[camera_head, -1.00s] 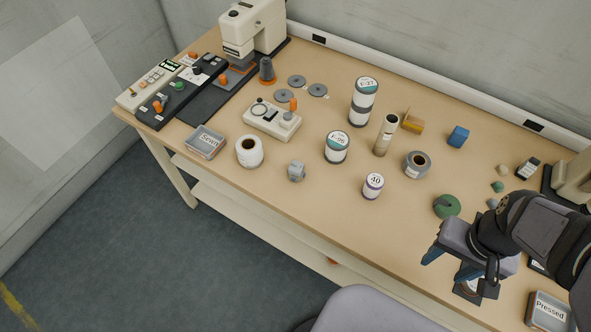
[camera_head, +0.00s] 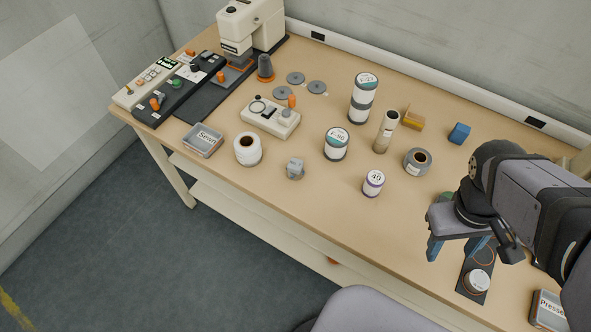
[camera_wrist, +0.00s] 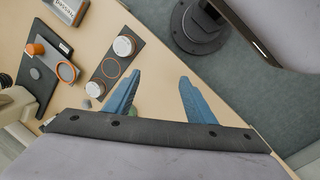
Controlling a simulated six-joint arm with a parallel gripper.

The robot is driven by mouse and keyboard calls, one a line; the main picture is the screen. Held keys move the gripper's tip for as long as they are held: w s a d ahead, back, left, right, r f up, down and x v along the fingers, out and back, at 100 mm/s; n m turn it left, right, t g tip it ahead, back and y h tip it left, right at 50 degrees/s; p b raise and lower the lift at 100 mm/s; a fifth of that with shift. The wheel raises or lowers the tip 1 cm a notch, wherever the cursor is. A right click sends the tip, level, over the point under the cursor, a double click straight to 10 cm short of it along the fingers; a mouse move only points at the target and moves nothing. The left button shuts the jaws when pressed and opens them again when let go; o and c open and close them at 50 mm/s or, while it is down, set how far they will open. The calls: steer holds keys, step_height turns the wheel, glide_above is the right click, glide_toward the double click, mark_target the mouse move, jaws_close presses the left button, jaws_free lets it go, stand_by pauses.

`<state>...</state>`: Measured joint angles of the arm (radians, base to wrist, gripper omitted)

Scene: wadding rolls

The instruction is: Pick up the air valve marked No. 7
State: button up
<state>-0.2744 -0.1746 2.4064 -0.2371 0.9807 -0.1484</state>
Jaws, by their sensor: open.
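A dark plate (camera_head: 466,287) near the table's front right bears a round, white-topped piece (camera_head: 479,281). In the wrist view the same plate (camera_wrist: 127,66) shows two white-topped round pieces, one at the upper end (camera_wrist: 123,46) and one at the lower end (camera_wrist: 95,87), with an orange ring (camera_wrist: 111,68) between them. I cannot read a No. 7 on either, so I cannot tell which is the valve. My gripper (camera_head: 453,250) is open and empty above the table, left of the plate. In the wrist view its blue fingers (camera_wrist: 160,77) are right of the plate.
A box labelled Pressed (camera_head: 549,307) stands at the right front. A green roll (camera_head: 444,197) is partly hidden behind my gripper. A small roll marked 40 (camera_head: 373,183) and a grey roll (camera_head: 417,161) stand to the left.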

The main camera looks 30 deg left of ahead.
steer(key=w+a+n+t+h+b, duration=0.1)
steer(key=w+a+n+t+b, duration=0.25)
steer(key=a+n, duration=0.6)
steer(key=w+a+n+t+h+b, duration=0.1)
steer(key=w+a+n+t+b, duration=0.15)
steer(key=a+n+t, duration=0.5)
steer(key=s+a+n+t+y+b, duration=0.1)
steer(key=s+a+n+y, duration=0.25)
steer(key=a+n, duration=0.55)
steer(key=s+a+n+t+y+b, duration=0.1)
steer(key=s+a+n+y, duration=0.35)
steer(key=a, duration=0.75)
steer(key=n+h, duration=0.1)
glide_toward(295, 165)
steer(key=shift+a+r, duration=0.1)
steer(key=shift+r, duration=0.05)
steer(key=shift+w+f, duration=0.1)
steer(key=shift+f, duration=0.25)
steer(key=shift+p+x, duration=0.9)
steer(key=shift+x, duration=2.75)
steer(key=shift+r, duration=0.15)
steer(key=c, duration=1.2)
